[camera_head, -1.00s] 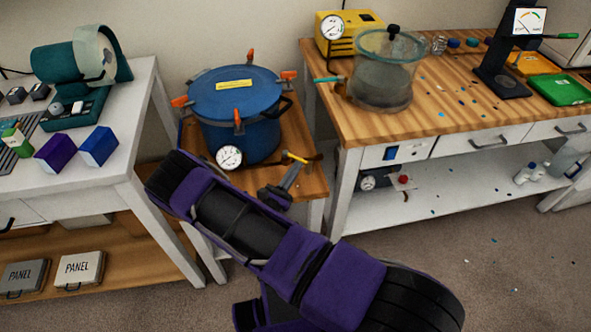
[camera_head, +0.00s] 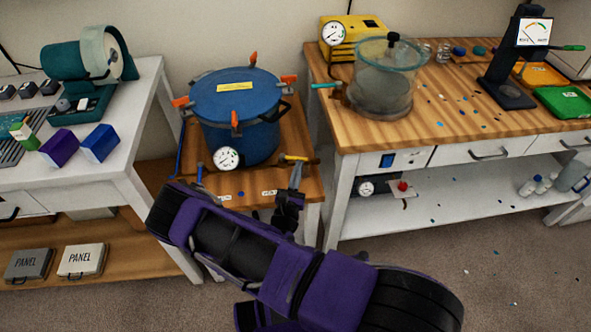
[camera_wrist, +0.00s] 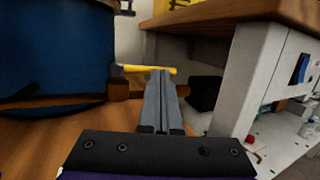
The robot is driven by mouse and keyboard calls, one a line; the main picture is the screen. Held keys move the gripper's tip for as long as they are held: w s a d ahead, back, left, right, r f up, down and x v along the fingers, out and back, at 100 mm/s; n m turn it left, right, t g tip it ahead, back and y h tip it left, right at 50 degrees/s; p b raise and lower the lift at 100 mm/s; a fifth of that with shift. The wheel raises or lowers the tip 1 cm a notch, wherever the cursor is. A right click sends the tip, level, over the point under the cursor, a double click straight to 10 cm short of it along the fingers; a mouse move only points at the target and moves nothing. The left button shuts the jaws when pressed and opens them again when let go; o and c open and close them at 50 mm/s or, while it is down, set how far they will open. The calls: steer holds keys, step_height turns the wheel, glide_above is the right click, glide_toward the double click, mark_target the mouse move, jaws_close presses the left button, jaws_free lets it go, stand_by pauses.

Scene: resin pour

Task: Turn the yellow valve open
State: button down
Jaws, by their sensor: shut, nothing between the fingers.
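The yellow valve handle (camera_head: 294,158) sits on a brown fitting to the right of the blue pressure pot (camera_head: 235,105), on the small wooden stand. In the wrist view the yellow handle (camera_wrist: 149,69) lies roughly crosswise, just beyond my fingertips, with the pot (camera_wrist: 50,50) at left. My gripper (camera_head: 299,168) is shut and empty, with its fingers close to the handle. The wrist view shows the two fingers pressed together (camera_wrist: 161,78), overlapping part of the handle and its fitting. I cannot tell whether they touch the handle.
A round gauge (camera_head: 227,158) is at the pot's front. Small labels (camera_head: 270,193) lie on the stand's front edge. A workbench (camera_head: 440,120) with a glass chamber (camera_head: 384,80) stands to the right; its white leg (camera_wrist: 250,80) is close beside my gripper. A white table (camera_head: 140,130) stands left.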

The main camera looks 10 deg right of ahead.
steer(key=shift+w+d, duration=0.55)
steer(key=shift+d, duration=0.1)
steer(key=shift+w+d+r, duration=0.1)
steer(key=shift+w+d, duration=0.05)
steer(key=shift+w, duration=0.05)
stand_by(0.3)
